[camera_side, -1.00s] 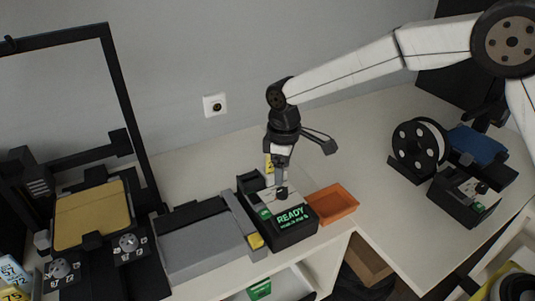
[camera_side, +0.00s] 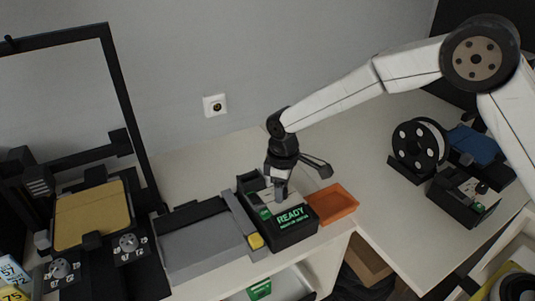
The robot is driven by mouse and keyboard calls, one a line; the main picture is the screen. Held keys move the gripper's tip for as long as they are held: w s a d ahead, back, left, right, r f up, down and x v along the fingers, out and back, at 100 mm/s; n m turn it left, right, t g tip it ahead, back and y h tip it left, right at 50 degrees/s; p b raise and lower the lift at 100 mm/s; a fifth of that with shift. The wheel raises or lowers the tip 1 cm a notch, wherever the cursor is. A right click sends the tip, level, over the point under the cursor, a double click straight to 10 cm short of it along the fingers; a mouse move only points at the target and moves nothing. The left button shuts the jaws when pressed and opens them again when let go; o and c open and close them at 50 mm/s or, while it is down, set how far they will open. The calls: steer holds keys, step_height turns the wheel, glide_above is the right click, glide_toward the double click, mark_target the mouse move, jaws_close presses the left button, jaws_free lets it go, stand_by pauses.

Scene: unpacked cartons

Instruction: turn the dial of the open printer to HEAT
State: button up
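An open-frame black printer (camera_side: 112,110) with a gold bed (camera_side: 92,215) stands at the left. Two grey dials, one at the right (camera_side: 128,242) and one at the left (camera_side: 60,268), sit at its front; their marks are too small to read surely.
An orange tray (camera_side: 345,213) lies right of the box, close to the table edge. A spool (camera_side: 419,144) and a second black device (camera_side: 463,196) stand at the right. The table behind the box is clear.

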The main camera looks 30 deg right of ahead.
jaws_close()
steer(key=shift+m, duration=0.4)
steer(key=m, duration=0.3)
steer(key=shift+m, duration=0.3)
steer(key=shift+r+m, duration=0.1)
steer(key=shift+m, duration=2.1)
steer(key=shift+o, duration=2)
jaws_free()
